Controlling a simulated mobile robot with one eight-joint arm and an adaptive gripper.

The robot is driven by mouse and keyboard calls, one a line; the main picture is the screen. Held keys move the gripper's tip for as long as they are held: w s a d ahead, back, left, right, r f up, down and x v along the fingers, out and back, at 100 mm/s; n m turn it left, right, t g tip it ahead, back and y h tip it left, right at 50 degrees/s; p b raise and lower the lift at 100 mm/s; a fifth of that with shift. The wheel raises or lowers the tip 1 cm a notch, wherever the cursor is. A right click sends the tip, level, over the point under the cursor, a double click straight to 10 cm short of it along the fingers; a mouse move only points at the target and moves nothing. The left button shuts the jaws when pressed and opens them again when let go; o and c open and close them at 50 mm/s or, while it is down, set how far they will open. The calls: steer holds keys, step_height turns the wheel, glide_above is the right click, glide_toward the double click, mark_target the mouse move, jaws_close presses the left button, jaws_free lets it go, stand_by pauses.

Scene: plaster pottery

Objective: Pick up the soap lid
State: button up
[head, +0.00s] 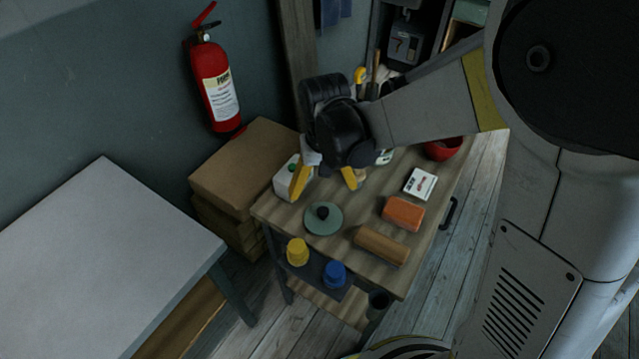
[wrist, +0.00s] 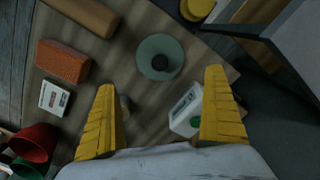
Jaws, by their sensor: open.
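A round grey-green lid with a dark knob (head: 323,219), which I take to be the soap lid, lies flat near the left end of the wooden cart top. It also shows in the wrist view (wrist: 147,66), beyond the fingertips and roughly central between them. My gripper (head: 326,187) is over the cart, behind the lid, with its yellow fingers spread and pointing down. In the wrist view my gripper (wrist: 160,82) is open and nothing is held between the fingers. The lid is apart from both fingers and fully visible.
A white box (head: 284,184) stands by the left finger. A brown cylinder (head: 382,245), an orange block (head: 403,213), a small white card box (head: 420,184) and a red bowl (head: 443,150) sit to the right. Yellow (head: 297,252) and blue (head: 335,274) pots stand on a lower front shelf.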

mark_target(323, 211)
step_height(323, 211, down, 5)
steer(key=shift+f+b, duration=0.15)
steer(key=shift+b, duration=0.8)
steer(key=shift+s+f+b, duration=0.15)
steer(key=shift+f+b, duration=0.55)
steer(key=shift+f, duration=0.65)
steer(key=shift+s+f+b, duration=0.1)
steer(key=shift+f+b, duration=0.6)
steer(key=shift+f, duration=0.65)
steer(key=shift+s, duration=0.1)
steer(key=c, duration=1.1)
